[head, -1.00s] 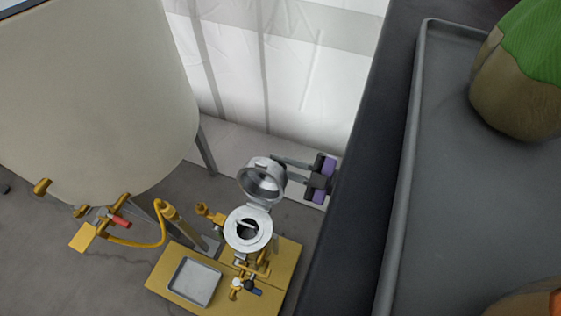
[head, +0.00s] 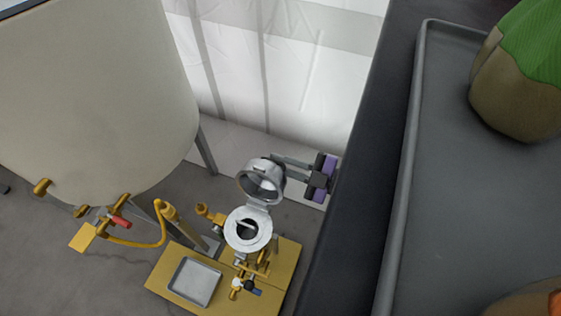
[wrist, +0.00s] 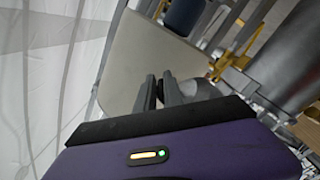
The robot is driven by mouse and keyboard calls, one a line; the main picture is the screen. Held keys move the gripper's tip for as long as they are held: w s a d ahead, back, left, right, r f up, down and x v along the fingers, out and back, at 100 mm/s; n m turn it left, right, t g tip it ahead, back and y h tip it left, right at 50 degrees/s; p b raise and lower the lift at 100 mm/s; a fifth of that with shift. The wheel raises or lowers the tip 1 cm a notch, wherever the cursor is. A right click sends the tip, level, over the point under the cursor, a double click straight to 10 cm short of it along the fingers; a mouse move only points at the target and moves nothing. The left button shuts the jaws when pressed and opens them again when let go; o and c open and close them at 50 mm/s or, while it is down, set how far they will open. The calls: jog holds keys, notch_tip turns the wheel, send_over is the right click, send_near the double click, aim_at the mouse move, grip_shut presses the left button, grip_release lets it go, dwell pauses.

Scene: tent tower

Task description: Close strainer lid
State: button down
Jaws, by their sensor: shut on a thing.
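The strainer (head: 247,230) stands on a yellow base in the head view, with a round silver flange and a dark opening. Its domed silver lid (head: 262,182) is raised at the far side, tilted up with its hollow inside facing the camera. My gripper (head: 281,168) reaches in from the right, and its fingers meet the upper right edge of the lid. It is shut on the lid. In the wrist view my gripper's fingers (wrist: 159,92) are close together beside the metal lid (wrist: 201,88). The exact contact point is partly hidden.
A large cream tank (head: 95,100) on legs is at the left. A shallow grey tray (head: 194,281) sits on the yellow base (head: 165,277). A dark counter edge (head: 345,200) lies close right of my gripper. White tent sheeting (head: 285,75) hangs behind.

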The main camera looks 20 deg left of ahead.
jog(key=shift+w+r, duration=0.1)
jog(key=shift+r, duration=0.15)
